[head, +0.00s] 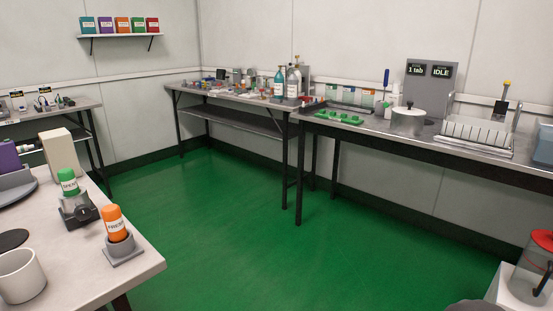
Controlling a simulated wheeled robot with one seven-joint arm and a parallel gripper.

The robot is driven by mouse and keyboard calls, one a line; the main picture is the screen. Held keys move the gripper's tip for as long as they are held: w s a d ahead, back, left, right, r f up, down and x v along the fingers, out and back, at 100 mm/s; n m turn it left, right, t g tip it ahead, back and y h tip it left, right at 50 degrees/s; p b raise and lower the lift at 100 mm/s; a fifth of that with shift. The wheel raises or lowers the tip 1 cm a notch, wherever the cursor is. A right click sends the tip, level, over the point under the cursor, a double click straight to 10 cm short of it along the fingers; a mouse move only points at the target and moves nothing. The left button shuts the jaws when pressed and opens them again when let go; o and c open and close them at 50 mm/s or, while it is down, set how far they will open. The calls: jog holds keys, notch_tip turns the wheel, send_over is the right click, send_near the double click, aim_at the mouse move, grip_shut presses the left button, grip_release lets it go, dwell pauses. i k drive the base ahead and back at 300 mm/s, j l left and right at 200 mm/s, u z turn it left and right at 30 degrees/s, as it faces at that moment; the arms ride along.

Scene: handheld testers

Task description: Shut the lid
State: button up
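My gripper is not in view. The frame does not make clear which lid the task names. A round pale vessel (407,124) with a flat top and a small dark knob stands on the right bench, and its top looks seated. Behind it is a grey panel (430,85) with two small displays, one reading "IDLE". A clear container with a red top (533,262) is partly cut off at the lower right edge. A white rack-like unit (474,136) with slanted slots stands to the right of the pale vessel.
A near table (140,262) at lower left holds a green-capped bottle (69,182), an orange bottle (115,223) and a white cup (21,276). A back bench (225,96) carries bottles and small items. The green floor (215,215) between the tables is clear.

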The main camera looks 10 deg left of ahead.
aim_at(220, 74)
jog(key=i+j+u, duration=0.1)
jog(key=i+u, duration=0.2)
jog(key=i, duration=0.2)
jog(key=i+u, duration=0.3)
jog(key=i, duration=0.25)
jog(key=i+l+u, duration=0.25)
jog(key=i, duration=0.25)
jog(key=i+l+u, duration=0.3)
jog(key=i, duration=0.2)
jog(key=i+j+u, duration=0.2)
jog(key=i, duration=0.9)
jog(key=i+j+u, duration=0.2)
jog(key=i, duration=0.85)
